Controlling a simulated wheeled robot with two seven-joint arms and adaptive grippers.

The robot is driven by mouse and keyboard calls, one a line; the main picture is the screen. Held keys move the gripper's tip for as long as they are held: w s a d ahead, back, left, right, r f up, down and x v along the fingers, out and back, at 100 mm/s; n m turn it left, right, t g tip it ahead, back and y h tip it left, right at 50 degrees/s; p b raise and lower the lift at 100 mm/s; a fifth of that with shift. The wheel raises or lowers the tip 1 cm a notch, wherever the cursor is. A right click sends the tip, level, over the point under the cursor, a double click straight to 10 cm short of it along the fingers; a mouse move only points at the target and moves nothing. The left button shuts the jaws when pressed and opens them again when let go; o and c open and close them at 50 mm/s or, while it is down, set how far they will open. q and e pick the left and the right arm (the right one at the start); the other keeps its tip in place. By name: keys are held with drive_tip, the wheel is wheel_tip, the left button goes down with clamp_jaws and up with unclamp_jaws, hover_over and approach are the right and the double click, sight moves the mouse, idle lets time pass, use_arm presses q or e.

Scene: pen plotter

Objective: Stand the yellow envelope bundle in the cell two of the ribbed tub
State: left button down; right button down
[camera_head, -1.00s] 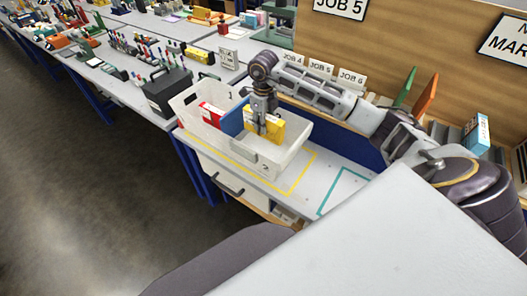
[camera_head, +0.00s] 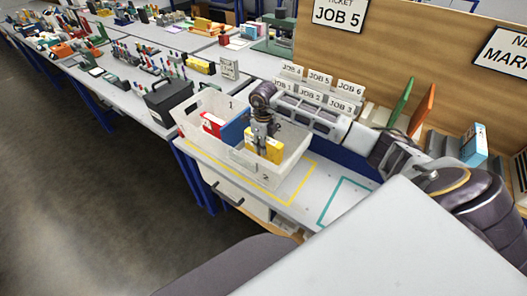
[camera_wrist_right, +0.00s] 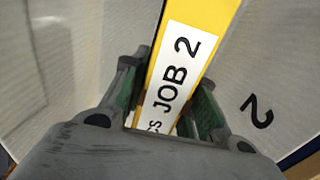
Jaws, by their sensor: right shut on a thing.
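The ribbed tub (camera_head: 218,168) is a whitish bin on the bench, with a 1 on its back wall and a 2 on its front wall. My right gripper (camera_head: 262,145) points down into its front right cell, the one marked 2. It is shut on the yellow envelope bundle (camera_head: 275,150), which stands about upright, its lower part inside the cell. In the right wrist view the bundle (camera_wrist_right: 200,25) shows a white JOB 2 label between the fingers (camera_wrist_right: 168,100). I cannot tell whether its bottom touches the floor. My left gripper is not in view.
A red and white bundle (camera_head: 212,123) and a blue one (camera_head: 235,128) stand in the tub beside cell two. A black box (camera_head: 168,100) stands behind left. JOB cards (camera_head: 315,90) stand behind my right arm. The bench in front right, with yellow and teal outlines, is clear.

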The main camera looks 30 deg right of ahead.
drive_tip(key=shift+f, duration=1.85)
drive_tip(key=shift+f, duration=0.15)
drive_tip(key=c, duration=1.1)
unclamp_jaws()
drive_tip(key=shift+r, duration=0.2)
wheel_tip(320, 180, up, 10)
drive_tip(key=shift+r, duration=0.95)
